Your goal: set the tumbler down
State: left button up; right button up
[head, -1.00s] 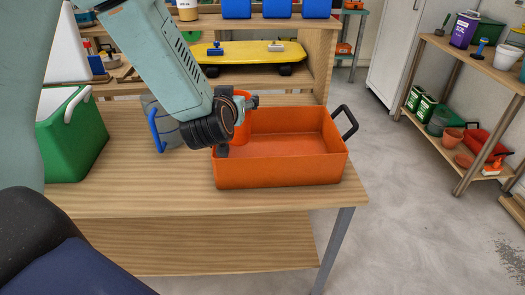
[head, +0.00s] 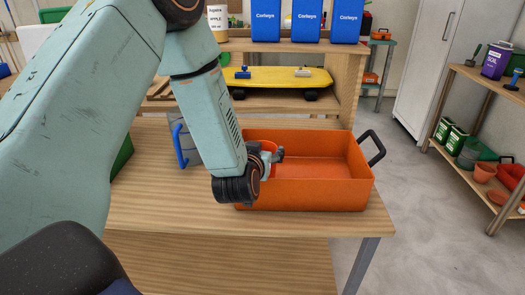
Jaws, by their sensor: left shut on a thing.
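My left gripper (head: 270,162) is shut on an orange-red tumbler (head: 268,146) at the left end of the orange bin (head: 325,195). The tumbler is low, at about the height of the bin's rim or below it. My wrist and the gripper hide most of it, so I cannot tell whether it touches the bin's floor. The bin stands on the wooden workbench and has a dark handle at its right end. My right gripper is not in view.
A clear grey jug with a blue handle (head: 181,146) stands left of the bin, partly behind my arm. A yellow skateboard (head: 275,77) lies on the shelf behind. The right part of the bin is empty. The bench front (head: 170,205) is bare.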

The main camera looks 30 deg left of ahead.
pick_arm(q)
jog(key=shift+s+a+f, duration=0.1)
jog(key=shift+f, duration=0.05)
jog(key=o, duration=1.4)
jog(key=shift+c, duration=0.2)
jog(key=shift+d+r, duration=0.2)
jog(key=shift+r, duration=0.05)
jog(key=p+v, duration=0.3)
jog(key=v, duration=0.8)
jog(key=shift+s+p, duration=0.3)
jog(key=shift+s, duration=0.15)
